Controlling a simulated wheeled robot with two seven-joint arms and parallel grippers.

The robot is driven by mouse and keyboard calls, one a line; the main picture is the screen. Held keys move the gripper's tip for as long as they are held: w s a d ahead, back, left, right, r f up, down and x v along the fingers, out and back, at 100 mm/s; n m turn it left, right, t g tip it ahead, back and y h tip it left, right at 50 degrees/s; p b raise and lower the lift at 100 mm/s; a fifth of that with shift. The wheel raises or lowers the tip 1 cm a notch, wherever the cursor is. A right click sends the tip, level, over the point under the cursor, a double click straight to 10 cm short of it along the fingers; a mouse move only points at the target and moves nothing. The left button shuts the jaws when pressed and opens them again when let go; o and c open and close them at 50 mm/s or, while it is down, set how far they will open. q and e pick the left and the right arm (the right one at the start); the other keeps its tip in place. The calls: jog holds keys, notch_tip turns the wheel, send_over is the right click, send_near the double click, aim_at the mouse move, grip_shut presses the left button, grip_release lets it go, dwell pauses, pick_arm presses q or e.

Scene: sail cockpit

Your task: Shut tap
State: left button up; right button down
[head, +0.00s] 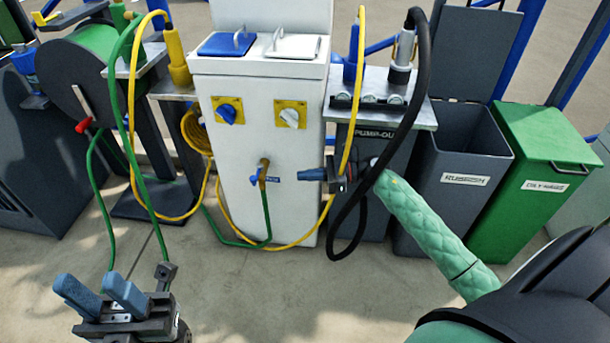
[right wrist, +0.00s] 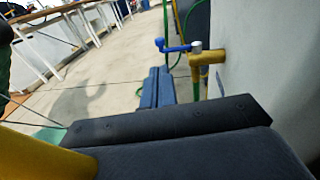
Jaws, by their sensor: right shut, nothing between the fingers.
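The tap (head: 264,166) is a small brass fitting on the front of the white pedestal (head: 225,150), with a green hose below it. In the right wrist view, the brass tap (right wrist: 207,58) stands out from the pale wall. Its blue lever (right wrist: 177,46) sticks out away from the wall, beside a silver cap. My right gripper (head: 303,174) is shut and empty, pointing left, just right of the tap and apart from it. Its blue fingers (right wrist: 157,74) also show in the right wrist view, short of the tap. My left gripper (head: 92,282) is open and empty, low at the left.
A yellow hose (head: 359,60) and a black hose (head: 419,70) hang near my right arm. The pump-out unit (head: 370,145), a grey bin (head: 462,160) and a green bin (head: 540,150) stand right. A green hose reel (head: 95,70) stands left. The front floor is clear.

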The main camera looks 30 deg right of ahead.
jog(key=x, duration=1.1)
jog(key=shift+b, duration=0.35)
jog(key=shift+w+a+r, duration=0.1)
jog(key=shift+a, duration=0.05)
